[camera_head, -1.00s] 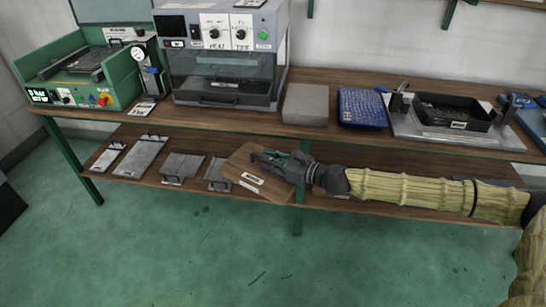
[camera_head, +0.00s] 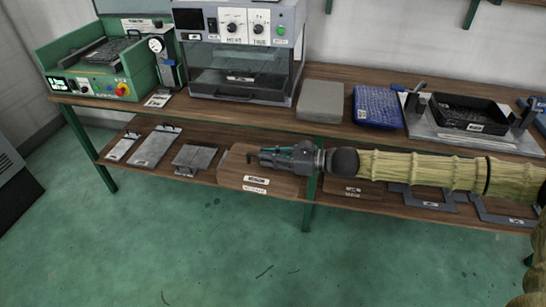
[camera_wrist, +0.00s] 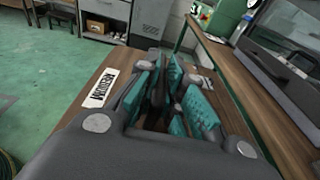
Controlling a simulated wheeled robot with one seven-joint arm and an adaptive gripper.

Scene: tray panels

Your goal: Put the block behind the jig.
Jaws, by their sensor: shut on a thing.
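My gripper (camera_head: 268,158) is shut on a brown wooden block (camera_head: 235,168) with white labels on its front. The likely jig is a grey plate with upright clamps (camera_head: 418,122) on the bench top at right. It bears a black tray (camera_head: 470,103).
Metal plates (camera_head: 155,147) lie on the lower shelf. Green floor in front is clear.

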